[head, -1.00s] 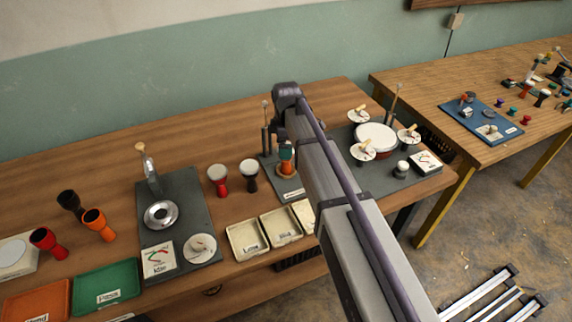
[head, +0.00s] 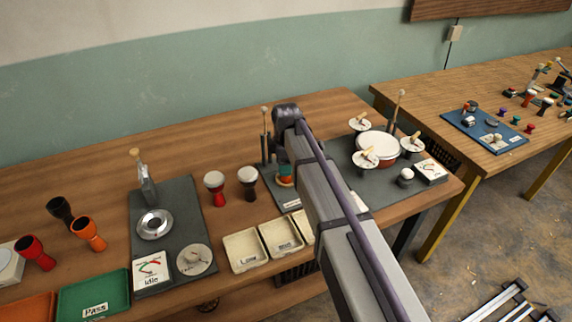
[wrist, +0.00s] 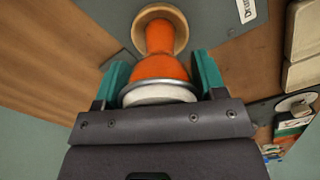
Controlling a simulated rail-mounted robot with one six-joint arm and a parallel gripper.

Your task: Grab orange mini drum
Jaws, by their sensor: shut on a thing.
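The orange mini drum (wrist: 160,68) is a small goblet drum with a pale head and a metal rim. In the wrist view it lies between the teal fingers of my gripper (wrist: 162,72), which is shut on it. The drum's narrow end meets a round wooden ring (wrist: 177,14) on a grey mat; I cannot tell whether it still rests there. In the head view my gripper (head: 285,176) is small, over the mat behind the trays, and my arm partly covers the area.
A red drum (head: 215,188) and a dark drum (head: 248,183) stand left of my gripper. Cream trays (head: 243,250) line the front. A thin post (head: 265,135) rises close behind my gripper.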

